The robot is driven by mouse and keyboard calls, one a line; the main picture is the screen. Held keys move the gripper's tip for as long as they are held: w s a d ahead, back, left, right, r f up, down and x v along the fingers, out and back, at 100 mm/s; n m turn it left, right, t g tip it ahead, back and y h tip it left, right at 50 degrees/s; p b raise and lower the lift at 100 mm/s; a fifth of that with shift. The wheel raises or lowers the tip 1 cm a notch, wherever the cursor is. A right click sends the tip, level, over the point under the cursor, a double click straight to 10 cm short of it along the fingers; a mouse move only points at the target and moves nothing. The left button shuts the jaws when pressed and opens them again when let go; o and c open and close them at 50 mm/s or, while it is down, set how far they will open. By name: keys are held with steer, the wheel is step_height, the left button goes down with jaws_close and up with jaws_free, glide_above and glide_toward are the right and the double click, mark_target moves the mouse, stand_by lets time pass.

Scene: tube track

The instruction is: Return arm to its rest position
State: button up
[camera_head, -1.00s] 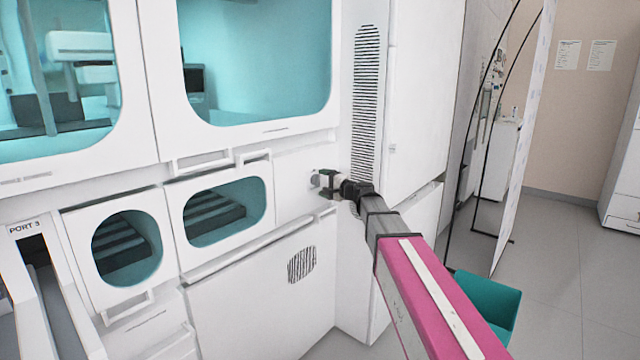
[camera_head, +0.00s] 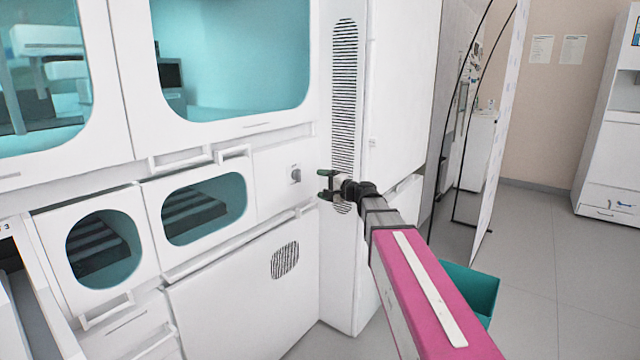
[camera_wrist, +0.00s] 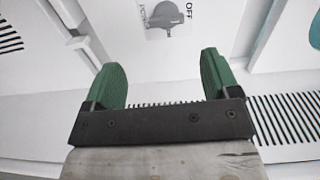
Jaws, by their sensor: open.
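My gripper (camera_head: 327,185) is at the end of my outstretched arm, in front of the white machine (camera_head: 240,290). In the wrist view its two green fingers (camera_wrist: 162,80) are spread apart with nothing between them. A grey rotary switch (camera_head: 295,175) sits on the white panel just left of the gripper, with a visible gap. In the wrist view the switch (camera_wrist: 167,15) is at the top edge, partly cut off, beyond the fingertips, with an "OFF" label beside it. The fingers do not touch it.
The white machine fills the left, with teal windows, small doors and handles. A tall slotted vent (camera_head: 343,95) lies behind the gripper. A teal bin (camera_head: 478,288) stands on the floor beside my arm. A thin panel (camera_head: 500,130) stands further right, with open grey floor beyond.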

steer(key=s+d+f+n+g+h, duration=0.1)
steer(key=s+f+g+h, duration=0.15)
steer(key=f, duration=0.35)
steer(key=s+f+n+g+h, duration=0.1)
steer(key=s+f+n, duration=0.1)
steer(key=s+f, duration=0.35)
steer(key=s+d+f+n+g+h, duration=0.2)
steer(key=s+d+f+g+h, duration=0.1)
steer(key=s+d+f+h, duration=0.2)
steer(key=s+d+f+n+g+h, duration=0.2)
steer(key=s+d+f+g+h, duration=0.2)
steer(key=s+d+f, duration=0.5)
steer(key=s+f+h, duration=0.1)
steer(key=s+f, duration=0.4)
steer(key=f, duration=0.3)
steer(key=shift+s+d+f, duration=0.15)
steer(key=shift+d+f, duration=0.1)
steer(key=shift+g+h, duration=0.25)
